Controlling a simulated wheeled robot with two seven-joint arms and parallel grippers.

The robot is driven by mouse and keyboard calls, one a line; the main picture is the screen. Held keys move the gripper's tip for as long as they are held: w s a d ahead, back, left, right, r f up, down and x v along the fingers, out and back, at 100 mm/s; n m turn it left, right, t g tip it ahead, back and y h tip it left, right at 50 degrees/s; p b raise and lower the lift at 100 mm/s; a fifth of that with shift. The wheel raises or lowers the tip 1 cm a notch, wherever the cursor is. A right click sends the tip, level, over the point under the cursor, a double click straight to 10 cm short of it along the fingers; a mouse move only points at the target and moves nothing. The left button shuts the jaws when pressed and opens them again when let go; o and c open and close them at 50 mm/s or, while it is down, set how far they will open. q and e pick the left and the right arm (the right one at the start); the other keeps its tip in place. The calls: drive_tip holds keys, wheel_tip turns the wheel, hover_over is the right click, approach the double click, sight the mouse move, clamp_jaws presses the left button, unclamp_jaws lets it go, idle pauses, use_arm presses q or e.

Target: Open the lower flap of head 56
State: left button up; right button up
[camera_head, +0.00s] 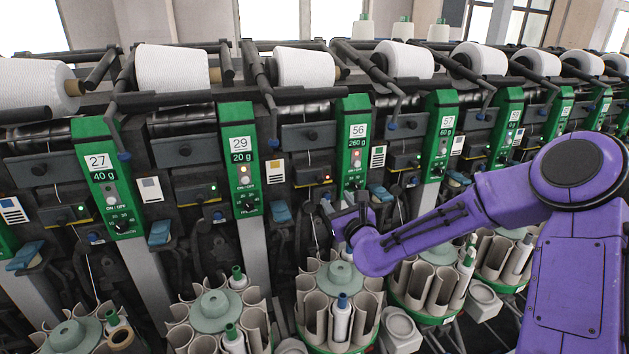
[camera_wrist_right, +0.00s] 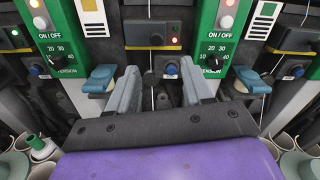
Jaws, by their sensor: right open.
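The green panel of head 56 (camera_head: 356,150) stands right of the panel of head 29 (camera_head: 241,160). Left of panel 56 are an upper dark plate (camera_head: 305,134) with a round knob and a lower dark unit (camera_head: 306,172) with a red light. This lower unit shows in the wrist view (camera_wrist_right: 140,33), level; I cannot tell which part is the flap. My right gripper (camera_head: 345,208) is in front of and below this area. In the wrist view its two grey fingers (camera_wrist_right: 160,82) are apart and empty, below the unit. My left gripper is not in view.
Blue levers (camera_wrist_right: 99,79) flank the fingers in the wrist view. A blue button (camera_wrist_right: 171,68) shows beyond the fingers. A round bobbin magazine (camera_head: 340,276) stands below my forearm. White yarn cones (camera_head: 303,67) line the top, and similar heads continue both ways.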

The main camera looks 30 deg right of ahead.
sight(321, 182)
drive_tip(key=p+x, duration=0.1)
drive_tip(key=x, duration=0.5)
drive_tip(key=p+x, duration=0.1)
drive_tip(key=x, duration=0.2)
drive_tip(key=shift+w+a+r+p, duration=0.1)
drive_tip(key=shift+w+a+p, duration=0.2)
drive_tip(key=shift+w, duration=0.15)
drive_tip(key=shift+s+d, duration=0.1)
drive_tip(key=shift+s, duration=0.05)
clamp_jaws()
